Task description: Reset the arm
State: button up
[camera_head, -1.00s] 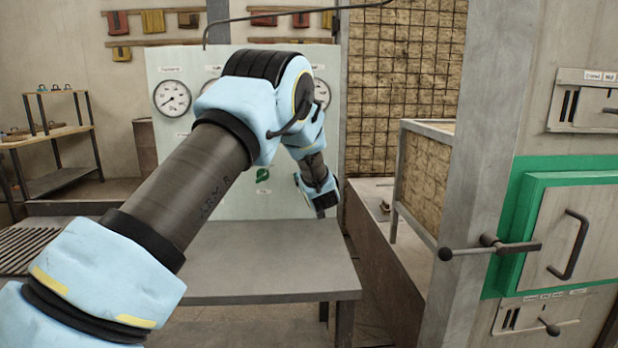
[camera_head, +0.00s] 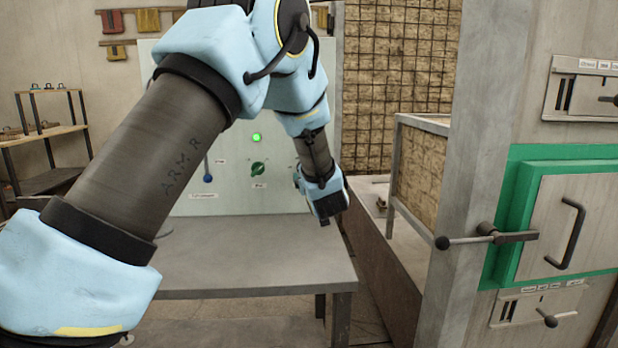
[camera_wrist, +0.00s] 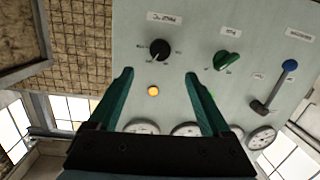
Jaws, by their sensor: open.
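My arm reaches across the head view from the lower left. My gripper (camera_head: 330,215) hangs at its end, above the right end of the grey table and in front of the control panel. In the wrist view my gripper (camera_wrist: 160,82) shows two green fingers spread wide apart with nothing between them. The pale control panel (camera_head: 230,188) stands behind the table. It carries a green knob (camera_head: 258,169), a lit green lamp (camera_head: 256,137) and a blue-tipped lever (camera_head: 208,178). The wrist view shows a black knob (camera_wrist: 160,50) and a lit orange lamp (camera_wrist: 153,91) near the fingers.
The bare grey table (camera_head: 250,265) lies below my arm. A framed crate (camera_head: 425,175) stands to the right. A pillar (camera_head: 480,130) and a green-framed furnace door (camera_head: 550,225) with a protruding handle are at the far right. A shelf (camera_head: 45,135) stands far left.

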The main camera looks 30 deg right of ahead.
dwell(0.3)
jog(key=w+a+f+g+y+p, duration=0.1)
jog(key=a+g, duration=0.2)
jog(key=a, duration=0.9)
jog(key=w+a+f+g+y+p, duration=0.1)
jog(key=a+g+p, duration=0.15)
jog(key=a, duration=0.95)
jog(key=s+a+f+n+g+y, duration=0.1)
jog(key=s+a+g, duration=0.3)
jog(key=s+a, duration=0.6)
jog(key=s+a+f+n+g+y+p, duration=0.1)
jog(key=s+a+g+y, duration=0.2)
jog(key=s+a, duration=0.7)
jog(key=a+g, duration=0.1)
jog(key=a, duration=0.3)
jog(key=shift+a+f, duration=0.15)
jog(key=shift+a, duration=0.2)
